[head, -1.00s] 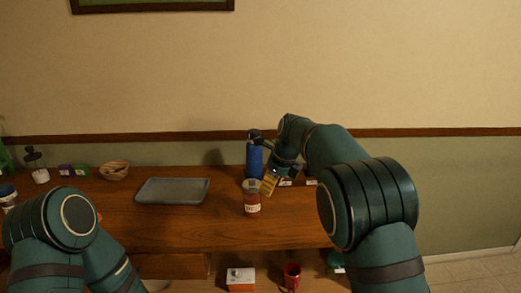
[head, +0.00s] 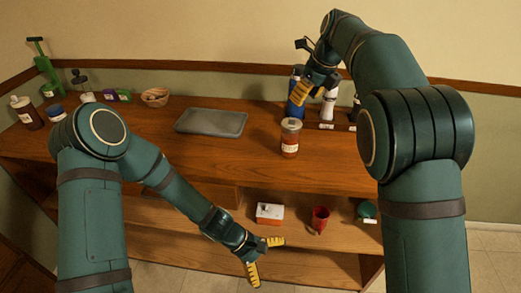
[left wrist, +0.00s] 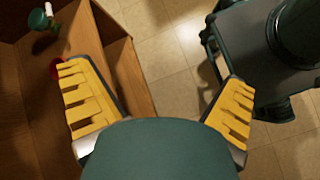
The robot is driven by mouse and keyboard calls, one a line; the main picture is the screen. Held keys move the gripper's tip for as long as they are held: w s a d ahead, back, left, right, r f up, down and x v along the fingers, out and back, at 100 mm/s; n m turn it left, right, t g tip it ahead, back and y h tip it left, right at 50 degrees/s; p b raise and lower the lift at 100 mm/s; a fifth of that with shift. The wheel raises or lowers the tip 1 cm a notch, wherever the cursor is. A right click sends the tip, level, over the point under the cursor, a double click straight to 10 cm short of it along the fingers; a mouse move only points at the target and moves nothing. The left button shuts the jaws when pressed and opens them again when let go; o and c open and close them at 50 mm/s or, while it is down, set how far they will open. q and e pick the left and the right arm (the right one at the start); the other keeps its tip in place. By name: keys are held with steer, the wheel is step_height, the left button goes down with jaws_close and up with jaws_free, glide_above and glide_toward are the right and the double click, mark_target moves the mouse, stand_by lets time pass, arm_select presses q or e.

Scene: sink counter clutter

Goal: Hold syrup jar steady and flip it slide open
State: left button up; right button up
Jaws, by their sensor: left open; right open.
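The syrup jar (head: 290,138) stands upright on the wooden counter, right of the grey tray. It is reddish-brown with a white label and a lid-coloured top; how the top opens is too small to tell. My right gripper (head: 313,92) is open above and behind the jar, apart from it, in front of a blue bottle (head: 296,100). My left gripper (head: 268,262) is open and empty, low in front of the shelf below the counter. In the left wrist view its yellow fingers (left wrist: 155,80) are spread wide with floor between them. The jar is not in that view.
A grey tray (head: 211,121) and a wicker bowl (head: 155,97) sit left of the jar. A white-and-orange box (head: 270,213), a red cup (head: 320,218) and a green item (head: 367,211) are on the lower shelf. The counter front around the jar is clear.

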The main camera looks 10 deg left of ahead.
arm_select(q)
steer(key=w+r+n+t+h, duration=0.2)
steer(key=w+r+n, duration=0.1)
steer(key=w+r, duration=0.1)
steer(key=w+r+n+t+h, duration=0.2)
steer(key=w+r+n+t, duration=0.1)
steer(key=w, duration=0.4)
steer(key=w+r+n+t+h, duration=0.2)
steer(key=w+r+n+t, duration=0.1)
steer(key=w+r, duration=0.3)
steer(key=shift+w+d+r+n, duration=0.2)
steer(key=shift+d+r+n, duration=0.15)
steer(key=shift+r+n, duration=0.3)
steer(key=n+t+y, duration=0.2)
steer(key=n+t, duration=0.4)
glide_toward(294, 132)
steer(key=a+f, duration=0.1)
steer(key=w+a+f, duration=0.1)
steer(key=shift+w+a+f+m, duration=0.1)
steer(key=shift+w+f+m, duration=0.05)
steer(key=shift+f+m, duration=0.15)
steer(key=shift+w, duration=0.25)
steer(key=x, duration=1.3)
steer(key=shift+w+f, duration=0.15)
steer(key=shift+f, duration=0.05)
steer(key=c, duration=1.4)
